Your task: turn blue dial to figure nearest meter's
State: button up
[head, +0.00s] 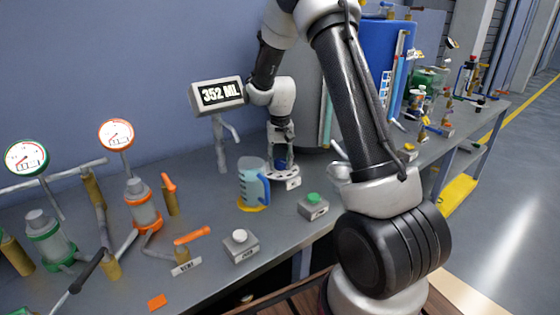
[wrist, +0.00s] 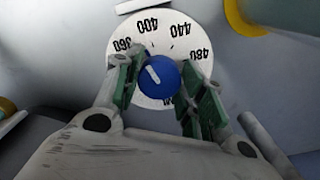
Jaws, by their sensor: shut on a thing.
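The blue dial (wrist: 160,88) is a round knob with a white pointer line, on a white disc (wrist: 181,30) printed with black figures. 360, 400, 440 and 480 show upside down in the wrist view; lower figures are hidden by my gripper. The pointer line aims up-left, on the side of 360; its exact mark is hard to tell. My gripper (wrist: 163,92) is shut on the knob, with green pads on its two sides. In the head view my gripper (head: 281,150) is over the white disc (head: 268,172). The meter (head: 219,95) reads 352 ML.
A blue jug (head: 251,183) stands just left of the dial. A grey box with a green button (head: 313,207) and one with a white button (head: 241,246) stand in front. Gauges and orange-handled valves (head: 192,236) fill the left of the bench.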

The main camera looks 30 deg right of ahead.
aim_at(281, 161)
jog(key=shift+n, duration=2.2)
jog(key=shift+d, duration=0.1)
jog(key=o, duration=1)
notch_tip(281, 161, up, 12)
